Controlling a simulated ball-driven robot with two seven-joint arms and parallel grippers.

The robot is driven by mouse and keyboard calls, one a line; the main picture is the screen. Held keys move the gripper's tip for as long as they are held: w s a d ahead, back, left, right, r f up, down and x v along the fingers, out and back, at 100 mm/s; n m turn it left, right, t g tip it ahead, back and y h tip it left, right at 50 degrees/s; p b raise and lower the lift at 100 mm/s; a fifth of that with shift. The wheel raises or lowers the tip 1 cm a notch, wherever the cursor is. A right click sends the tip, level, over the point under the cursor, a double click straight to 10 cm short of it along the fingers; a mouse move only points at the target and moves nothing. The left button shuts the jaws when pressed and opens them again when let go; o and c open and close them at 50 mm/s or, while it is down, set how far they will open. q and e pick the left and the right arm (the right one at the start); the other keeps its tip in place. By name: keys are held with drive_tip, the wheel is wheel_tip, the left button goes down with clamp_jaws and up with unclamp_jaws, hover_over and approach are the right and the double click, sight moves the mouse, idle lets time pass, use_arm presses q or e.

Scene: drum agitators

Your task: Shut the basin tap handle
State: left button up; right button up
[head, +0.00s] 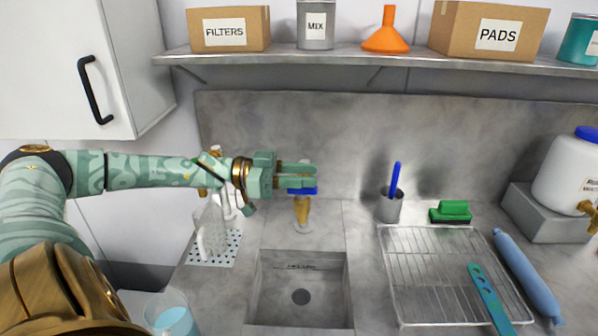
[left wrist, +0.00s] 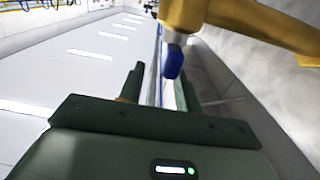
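The brass tap (head: 302,211) stands behind the sink basin (head: 271,283). Its blue handle (head: 303,191) is at the top, partly hidden by my fingers. My left gripper (head: 313,176) reaches in from the left at handle height, with its two fingers apart. In the left wrist view the fingers (left wrist: 160,74) also stand apart with a gap between them. The blue handle end (left wrist: 173,63) appears near the right finger, and the brass tap body (left wrist: 240,20) crosses the upper right. I cannot tell whether a finger touches the handle. My right gripper is not in view.
A perforated holder with white items (head: 212,240) stands left of the tap. A steel cup (head: 391,207) with a blue tool, a green brush (head: 452,211) and a wire rack (head: 430,260) are to the right. A shelf (head: 350,62) spans above.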

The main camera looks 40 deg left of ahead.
use_arm(q)
drive_tip(key=s+d+r+p, duration=0.7)
drive_tip(key=s+d+r, duration=0.2)
drive_tip(key=s, duration=0.1)
drive_tip(key=shift+s+r, duration=0.25)
drive_tip(key=shift+s, duration=0.1)
